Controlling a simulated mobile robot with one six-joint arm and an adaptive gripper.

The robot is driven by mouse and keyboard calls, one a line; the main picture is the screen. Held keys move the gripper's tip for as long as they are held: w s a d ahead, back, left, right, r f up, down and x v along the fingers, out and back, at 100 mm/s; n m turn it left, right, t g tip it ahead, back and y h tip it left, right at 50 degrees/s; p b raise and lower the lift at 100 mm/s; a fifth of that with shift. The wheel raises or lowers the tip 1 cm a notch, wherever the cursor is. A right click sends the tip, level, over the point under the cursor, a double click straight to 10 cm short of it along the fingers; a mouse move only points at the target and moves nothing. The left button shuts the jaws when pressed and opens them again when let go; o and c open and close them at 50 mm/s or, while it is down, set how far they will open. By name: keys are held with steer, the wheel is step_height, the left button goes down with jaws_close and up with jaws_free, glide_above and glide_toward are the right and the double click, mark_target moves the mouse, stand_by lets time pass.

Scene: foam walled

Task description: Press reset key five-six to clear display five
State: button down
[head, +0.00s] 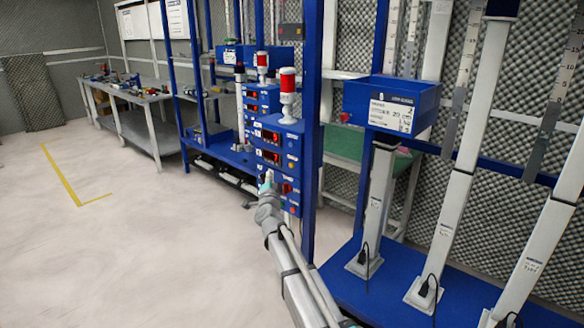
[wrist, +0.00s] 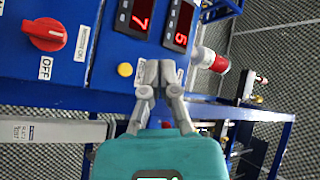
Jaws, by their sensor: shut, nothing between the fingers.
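A blue control box (head: 279,160) stands in the middle of the head view. In the wrist view its blue face (wrist: 75,75) carries two red-digit displays, one reading 7 (wrist: 140,17) and one that looks like 5 (wrist: 181,24). A round yellow key (wrist: 125,69) sits below the 7 display, left of my fingertips. My gripper (wrist: 161,66) is shut and empty, its tips over the panel below the two displays. Whatever lies behind the tips is hidden, and I cannot tell whether they touch the panel. My gripper also shows in the head view (head: 267,180) in front of the box.
A red rotary knob (wrist: 47,34) with an OFF label sits left on the panel. A red-and-white beacon (head: 288,95) tops the box. A blue upright post (head: 312,130) stands close right.

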mark_target(288, 161)
steer(key=shift+w+d, duration=0.8)
steer(key=shift+w, duration=0.2)
steer(key=shift+w+d, duration=0.8)
steer(key=shift+w, duration=0.25)
steer(key=shift+w+d, duration=0.8)
steer(key=shift+w, duration=0.2)
steer(key=shift+w+d, duration=0.55)
steer(key=shift+w, duration=0.2)
stand_by(0.6)
steer(key=shift+s+a, duration=0.1)
steer(key=shift+s, duration=0.1)
steer(key=shift+s+a, duration=0.4)
steer(key=shift+s, duration=0.1)
steer(key=shift+s+a, duration=0.1)
stand_by(0.5)
steer(key=shift+s+a, duration=0.75)
steer(key=shift+s, duration=0.2)
steer(key=shift+s+a, duration=0.75)
steer(key=shift+s, duration=0.2)
